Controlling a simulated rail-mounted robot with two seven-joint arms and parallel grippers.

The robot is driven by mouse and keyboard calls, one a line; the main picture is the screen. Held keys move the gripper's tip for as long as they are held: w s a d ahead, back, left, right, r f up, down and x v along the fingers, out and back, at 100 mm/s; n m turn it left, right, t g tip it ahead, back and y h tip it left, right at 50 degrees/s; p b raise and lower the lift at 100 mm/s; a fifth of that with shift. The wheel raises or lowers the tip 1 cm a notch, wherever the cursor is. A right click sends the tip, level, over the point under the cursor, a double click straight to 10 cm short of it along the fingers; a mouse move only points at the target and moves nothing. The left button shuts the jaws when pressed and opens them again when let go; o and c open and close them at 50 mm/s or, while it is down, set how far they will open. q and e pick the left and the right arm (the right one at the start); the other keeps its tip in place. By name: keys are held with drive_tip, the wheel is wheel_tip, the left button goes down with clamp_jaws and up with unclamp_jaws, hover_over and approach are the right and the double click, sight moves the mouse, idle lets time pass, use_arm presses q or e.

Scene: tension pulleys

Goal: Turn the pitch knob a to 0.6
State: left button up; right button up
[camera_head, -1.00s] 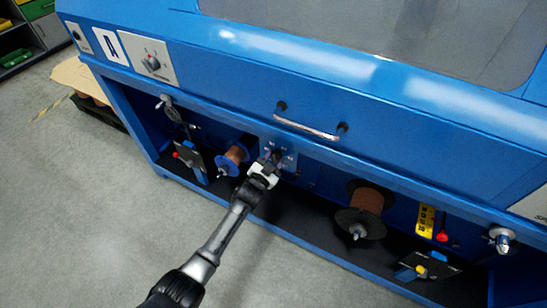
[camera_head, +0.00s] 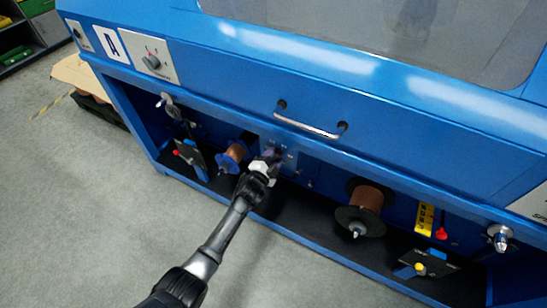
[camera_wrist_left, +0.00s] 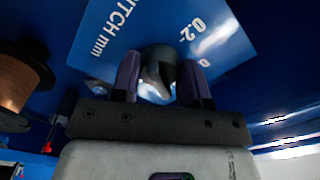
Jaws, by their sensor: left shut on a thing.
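The pitch knob a is a dark round knob (camera_wrist_left: 158,62) on a blue panel (camera_wrist_left: 100,40) printed "PITCH mm", with "0.2" and "0" marks visible in the left wrist view. My left gripper (camera_wrist_left: 157,82) is shut on the knob, one finger on each side of it. In the head view my left gripper (camera_head: 266,164) reaches into the machine's lower bay at the small panel (camera_head: 290,156) and hides most of the knob. The knob's pointer and set value cannot be read. My right gripper is not in view.
A blue-flanged copper spool (camera_head: 234,155) sits just left of my gripper, and a black-flanged spool (camera_head: 365,205) sits to its right. A metal handle (camera_head: 308,127) is above the bay. A selector switch panel (camera_head: 149,58) is at upper left. Grey floor lies in front.

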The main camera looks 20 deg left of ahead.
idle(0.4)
use_arm(q)
drive_tip(key=o, duration=0.9)
drive_tip(key=shift+s+a+p, duration=0.3)
drive_tip(key=shift+s+p, duration=0.6)
drive_tip(key=shift+s, duration=1.4)
drive_tip(key=shift+s+a+p, duration=0.3)
drive_tip(key=shift+s+p, duration=0.65)
drive_tip(key=shift+s, duration=1.3)
drive_tip(key=shift+s+a+p, duration=0.3)
drive_tip(key=shift+s+p, duration=0.6)
drive_tip(key=shift+s, duration=1.4)
